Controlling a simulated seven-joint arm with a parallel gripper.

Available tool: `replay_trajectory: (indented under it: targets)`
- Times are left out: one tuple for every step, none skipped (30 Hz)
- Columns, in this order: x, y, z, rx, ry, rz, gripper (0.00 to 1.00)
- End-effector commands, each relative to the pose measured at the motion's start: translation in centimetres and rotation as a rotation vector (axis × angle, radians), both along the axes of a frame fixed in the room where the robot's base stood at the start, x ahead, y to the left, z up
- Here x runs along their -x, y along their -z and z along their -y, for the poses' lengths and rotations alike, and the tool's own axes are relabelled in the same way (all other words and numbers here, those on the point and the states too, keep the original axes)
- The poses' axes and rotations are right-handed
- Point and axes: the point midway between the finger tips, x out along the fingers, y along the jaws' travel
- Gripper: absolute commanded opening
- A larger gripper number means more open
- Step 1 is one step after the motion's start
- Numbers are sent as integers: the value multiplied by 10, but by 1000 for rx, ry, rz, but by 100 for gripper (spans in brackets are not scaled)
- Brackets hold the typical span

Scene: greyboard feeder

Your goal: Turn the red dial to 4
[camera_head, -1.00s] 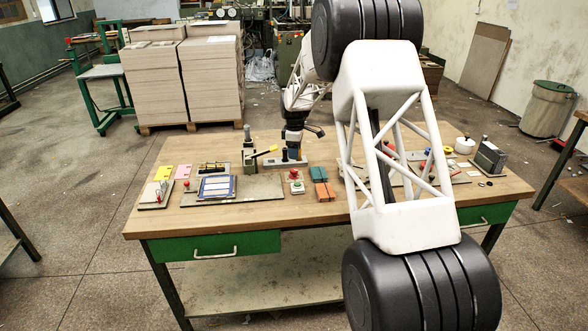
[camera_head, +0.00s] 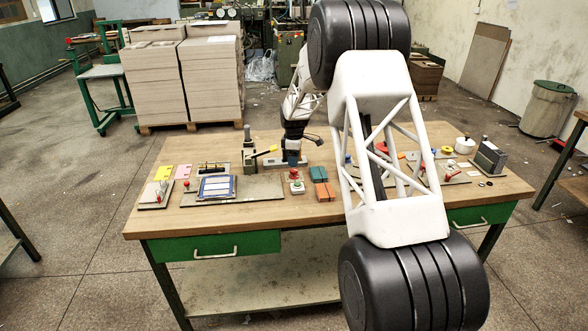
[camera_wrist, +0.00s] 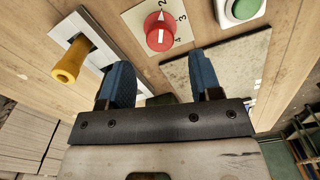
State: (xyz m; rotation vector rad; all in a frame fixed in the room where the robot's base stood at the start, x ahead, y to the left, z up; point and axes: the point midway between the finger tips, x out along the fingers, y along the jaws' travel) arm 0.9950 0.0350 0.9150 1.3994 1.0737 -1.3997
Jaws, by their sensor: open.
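The red dial (camera_wrist: 159,31) sits on a white plate with the numbers 2, 3 and 4 in the wrist view. Its white mark seems to point up toward the 2; the 4 is at its lower right. The dial also shows small in the head view (camera_head: 294,173). My gripper (camera_wrist: 160,80) is open, with its two blue fingers apart and nothing between them. The dial lies beyond the fingertips, roughly in line with the gap, and is not touched. In the head view my gripper (camera_head: 293,157) is just behind the dial.
A yellow-handled lever (camera_wrist: 73,61) stands left of the dial in the wrist view. A green button (camera_wrist: 243,9) is to its right, near a grey plate (camera_wrist: 222,66). Teal and orange blocks (camera_head: 322,182) lie close by. My arm hides part of the table's right side.

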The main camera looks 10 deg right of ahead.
Motion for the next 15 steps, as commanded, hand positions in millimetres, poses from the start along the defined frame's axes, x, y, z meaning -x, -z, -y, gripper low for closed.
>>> replay_trajectory:
  targets:
    - [0,7,0,-1,0,-2,58]
    - [0,10,0,0,0,-1,58]
    - [0,16,0,0,0,-1,58]
    - [0,19,0,0,0,-1,58]
    - [0,23,0,0,0,-1,58]
    - [1,28,0,0,0,-2,58]
    - [1,31,0,0,0,-2,58]
    - [1,34,0,0,0,-2,58]
    - [1,38,0,0,0,-2,58]
    - [0,40,0,0,0,-1,58]
    - [0,42,0,0,0,0,58]
    - [0,44,0,0,0,0,58]
    - [0,45,0,0,0,0,58]
    - [0,47,0,0,0,0,58]
    - [0,48,0,0,0,0,58]
